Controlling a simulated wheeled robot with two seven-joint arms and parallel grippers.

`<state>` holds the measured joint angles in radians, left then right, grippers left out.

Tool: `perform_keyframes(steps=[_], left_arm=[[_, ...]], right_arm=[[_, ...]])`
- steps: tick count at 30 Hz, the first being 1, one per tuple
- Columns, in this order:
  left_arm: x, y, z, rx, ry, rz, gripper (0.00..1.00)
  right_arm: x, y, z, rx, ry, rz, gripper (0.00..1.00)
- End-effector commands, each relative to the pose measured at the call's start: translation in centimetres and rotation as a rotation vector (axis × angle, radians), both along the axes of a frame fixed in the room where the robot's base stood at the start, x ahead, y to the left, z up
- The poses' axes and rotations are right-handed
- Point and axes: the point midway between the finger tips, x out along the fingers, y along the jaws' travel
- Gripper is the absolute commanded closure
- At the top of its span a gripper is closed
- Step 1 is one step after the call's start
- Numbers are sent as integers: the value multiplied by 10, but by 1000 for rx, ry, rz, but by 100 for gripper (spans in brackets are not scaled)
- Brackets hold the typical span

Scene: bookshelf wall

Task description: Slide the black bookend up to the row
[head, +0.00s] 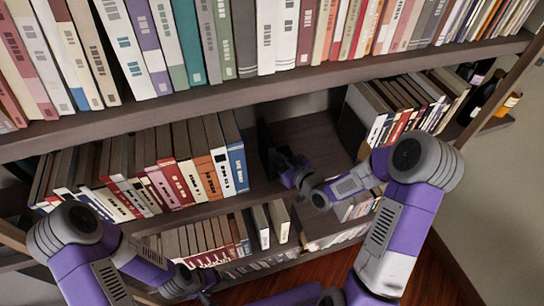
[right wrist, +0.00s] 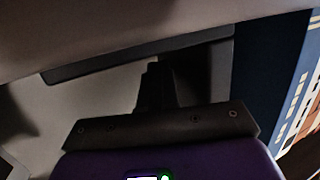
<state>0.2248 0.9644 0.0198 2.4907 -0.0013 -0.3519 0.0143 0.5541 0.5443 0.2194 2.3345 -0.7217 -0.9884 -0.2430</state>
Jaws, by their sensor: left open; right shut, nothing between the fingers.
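The black bookend (head: 264,148) stands upright on the middle shelf, just right of the row of books (head: 160,170). The row ends in a blue book (head: 236,165); a narrow dark gap seems to show between it and the bookend. My right gripper (head: 284,162) is shut and empty, close to the bookend's right side; I cannot tell whether it touches. In the right wrist view its dark fingers (right wrist: 158,85) show, with the blue book (right wrist: 275,75) at the right; the bookend is hard to make out there. My left gripper (head: 208,286) is open and empty, low by the lower shelf.
The middle shelf (head: 315,140) is bare right of the bookend. More books (head: 405,105) lean farther right, with dark bottles (head: 485,98) beyond. A full upper shelf board (head: 300,82) hangs over this space. Lower shelves hold more books (head: 262,225).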

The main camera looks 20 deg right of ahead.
Motion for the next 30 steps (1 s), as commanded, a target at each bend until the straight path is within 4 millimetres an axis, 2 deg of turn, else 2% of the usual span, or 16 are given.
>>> perform_keyframes(steps=[22,30], left_arm=[[0,0,-26,0,0,0,25],[0,0,-29,0,0,0,25]], right_arm=[[-1,48,-2,0,1,8,100],[-1,54,-1,-1,3,6,100]])
